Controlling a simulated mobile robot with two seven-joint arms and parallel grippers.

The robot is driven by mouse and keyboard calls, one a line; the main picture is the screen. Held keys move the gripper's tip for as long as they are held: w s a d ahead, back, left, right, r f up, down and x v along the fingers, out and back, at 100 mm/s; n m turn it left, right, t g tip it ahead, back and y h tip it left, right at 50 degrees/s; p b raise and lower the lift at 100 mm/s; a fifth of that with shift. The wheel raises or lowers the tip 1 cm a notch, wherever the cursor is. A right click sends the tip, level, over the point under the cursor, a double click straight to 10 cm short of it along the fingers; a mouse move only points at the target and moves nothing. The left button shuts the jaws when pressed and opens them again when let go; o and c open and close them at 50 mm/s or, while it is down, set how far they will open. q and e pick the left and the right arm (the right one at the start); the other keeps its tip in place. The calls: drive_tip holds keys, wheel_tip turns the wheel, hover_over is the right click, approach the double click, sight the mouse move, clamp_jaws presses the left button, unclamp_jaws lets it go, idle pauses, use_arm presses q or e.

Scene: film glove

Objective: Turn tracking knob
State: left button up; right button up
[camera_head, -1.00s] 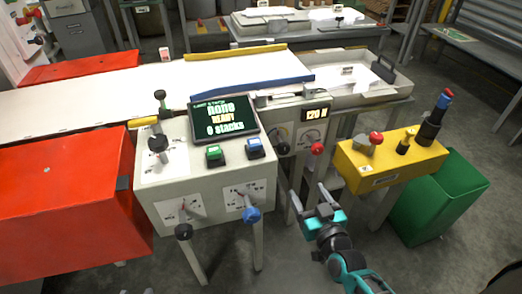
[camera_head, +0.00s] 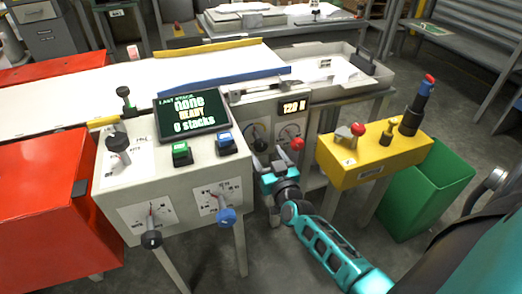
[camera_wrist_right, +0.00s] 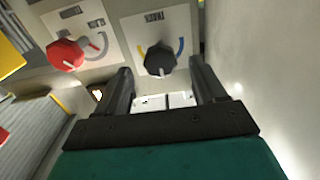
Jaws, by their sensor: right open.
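The black knob (camera_wrist_right: 160,60) sits on a white plate with a yellow and a blue arc in the right wrist view. Its label appears upside down and is hard to read. In the head view this knob (camera_head: 260,144) is on the front panel under the small lit display, just beyond my right gripper (camera_head: 268,160). My right gripper also shows in the wrist view (camera_wrist_right: 161,68), open, with a finger at either side of the knob in the picture. I cannot tell whether they touch it. My left gripper is not in view.
A red knob (camera_wrist_right: 67,54) is beside the black one; it also shows in the head view (camera_head: 297,144). A yellow control box (camera_head: 350,170) and green bin (camera_head: 430,195) stand right. The grey console (camera_head: 180,185) with screen (camera_head: 192,112) and lower blue knob (camera_head: 226,216) stands left.

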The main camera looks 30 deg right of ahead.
sight(262, 148)
drive_tip(key=shift+b+x, duration=0.55)
drive_tip(key=shift+x, duration=1.7)
drive_tip(key=c, duration=1)
drive_tip(key=shift+c, duration=0.2)
